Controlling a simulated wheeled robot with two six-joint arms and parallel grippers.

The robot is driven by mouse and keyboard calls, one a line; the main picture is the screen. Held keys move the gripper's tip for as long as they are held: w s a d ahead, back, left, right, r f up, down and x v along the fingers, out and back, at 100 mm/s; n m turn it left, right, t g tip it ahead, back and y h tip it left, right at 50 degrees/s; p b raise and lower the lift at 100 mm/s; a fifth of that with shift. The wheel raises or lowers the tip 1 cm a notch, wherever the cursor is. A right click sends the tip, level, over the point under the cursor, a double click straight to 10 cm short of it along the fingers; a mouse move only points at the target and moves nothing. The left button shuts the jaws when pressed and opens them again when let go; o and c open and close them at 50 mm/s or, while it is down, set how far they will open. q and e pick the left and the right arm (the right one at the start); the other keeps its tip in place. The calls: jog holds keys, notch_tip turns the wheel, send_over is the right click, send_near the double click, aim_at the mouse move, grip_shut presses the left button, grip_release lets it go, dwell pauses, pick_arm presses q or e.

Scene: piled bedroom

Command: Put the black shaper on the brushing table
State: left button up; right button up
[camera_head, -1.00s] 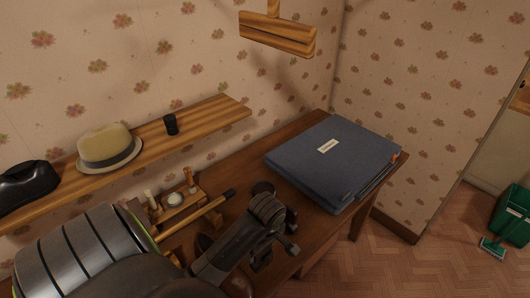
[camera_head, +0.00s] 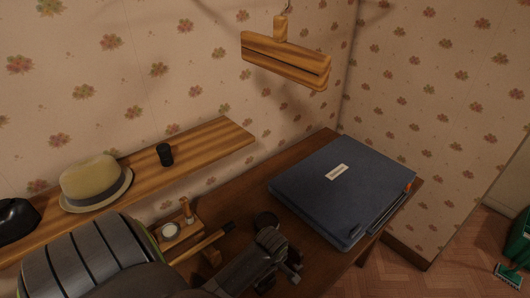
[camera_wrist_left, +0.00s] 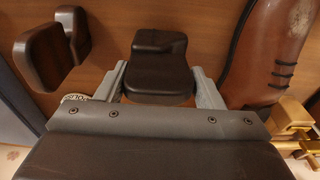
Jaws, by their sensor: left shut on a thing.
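In the left wrist view a dark, nearly black block (camera_wrist_left: 158,65) with a raised rounded end sits between the two grey fingers of my left gripper (camera_wrist_left: 162,88); it looks like the black shaper. The gripper is shut on it, above the brown table. In the head view my left gripper (camera_head: 278,254) is over the brown table (camera_head: 243,192), just left of the blue case; my arm hides much of the scene below it. I take this table as the brushing table. My right gripper is not in view.
A blue case (camera_head: 345,185) covers the table's right part. A round dark thing (camera_head: 265,218) and a small brush stand (camera_head: 180,232) are near the gripper. A brown shoe (camera_wrist_left: 275,45) and dark brown blocks (camera_wrist_left: 45,50) flank it. A wooden shelf (camera_head: 215,140) holds a hat (camera_head: 92,180).

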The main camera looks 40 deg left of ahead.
pick_arm(q)
jog(key=shift+d+f, duration=0.1)
jog(key=shift+f, duration=0.6)
jog(key=shift+s, duration=0.1)
jog(key=shift+f, duration=0.15)
jog(key=o, duration=1)
jog(key=shift+o, duration=0.9)
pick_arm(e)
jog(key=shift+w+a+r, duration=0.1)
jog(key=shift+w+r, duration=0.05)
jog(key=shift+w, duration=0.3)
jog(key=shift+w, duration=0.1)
